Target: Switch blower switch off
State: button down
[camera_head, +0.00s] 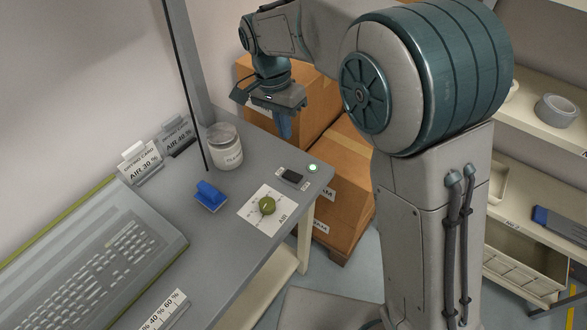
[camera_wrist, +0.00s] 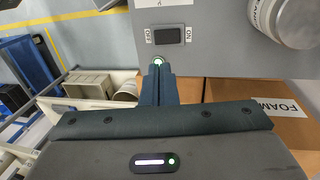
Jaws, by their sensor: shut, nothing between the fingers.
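Which side is pressed in is too small to tell. A round indicator (camera_head: 313,168) beside it glows pale green; it also shows in the wrist view (camera_wrist: 158,62), just beyond the fingertips. My gripper (camera_head: 285,133) is shut and empty, fingers down, above and behind the switch, apart from it. Its closed fingers show in the wrist view (camera_wrist: 157,72).
Card holders (camera_head: 140,163) and a keyboard panel (camera_head: 97,265) lie left. Cardboard boxes (camera_head: 341,182) stand beyond the table edge.

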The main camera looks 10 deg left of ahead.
aim_at(295, 179)
jog(key=f, duration=0.4)
jog(key=d+f+p, duration=0.1)
jog(key=f, duration=0.4)
jog(key=s+d+f, duration=0.1)
jog(key=f, duration=0.3)
jog(key=shift+d+f+p, duration=0.2)
jog(key=shift+f+p, duration=0.1)
jog(key=shift+f, duration=0.1)
